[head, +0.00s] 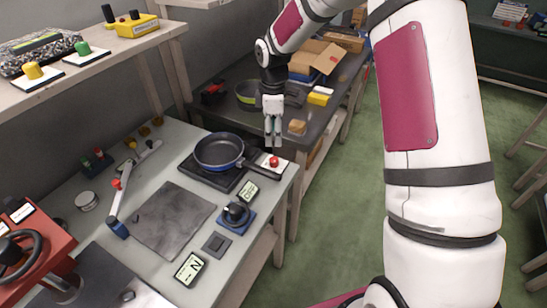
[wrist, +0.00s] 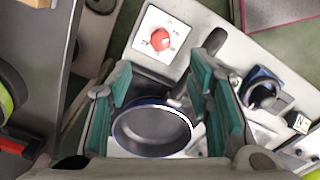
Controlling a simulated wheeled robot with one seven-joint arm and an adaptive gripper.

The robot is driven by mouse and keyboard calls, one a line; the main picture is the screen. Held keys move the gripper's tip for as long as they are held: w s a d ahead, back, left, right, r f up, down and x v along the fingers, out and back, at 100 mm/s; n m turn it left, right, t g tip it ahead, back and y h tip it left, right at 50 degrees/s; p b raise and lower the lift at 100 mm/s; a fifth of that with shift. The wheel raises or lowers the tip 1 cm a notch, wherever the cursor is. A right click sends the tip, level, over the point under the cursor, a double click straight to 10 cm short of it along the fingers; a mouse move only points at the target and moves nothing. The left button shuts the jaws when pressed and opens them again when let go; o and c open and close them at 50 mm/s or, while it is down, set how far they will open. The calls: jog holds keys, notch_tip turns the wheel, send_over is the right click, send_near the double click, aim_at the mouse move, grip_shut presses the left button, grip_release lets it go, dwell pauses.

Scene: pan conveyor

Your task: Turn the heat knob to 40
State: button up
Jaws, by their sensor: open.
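The heat knob (head: 274,162) is a small red knob on a white plate at the table's right corner, beside the pan handle. In the wrist view the red knob (wrist: 160,40) sits on its white marked plate (wrist: 146,54), ahead of the fingertips; I cannot read its setting surely. My gripper (head: 272,142) points down in the head view, close to the knob and apparently above it. Its green-padded fingers (wrist: 167,62) are spread apart and empty in the wrist view. A small display (head: 248,191) near the knob appears to read OFF.
A dark blue-rimmed pan (head: 219,150) stands on a black burner (head: 222,182), its handle toward the knob. A black knob on a blue base (head: 237,215) and another display (head: 190,268) are nearer. A dark table (head: 340,90) with boxes stands behind.

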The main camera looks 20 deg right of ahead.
aim_at(274, 159)
notch_tip(274, 159, down, 11)
jog(key=shift+f+p, duration=0.1)
jog(key=shift+p, duration=0.35)
grip_shut()
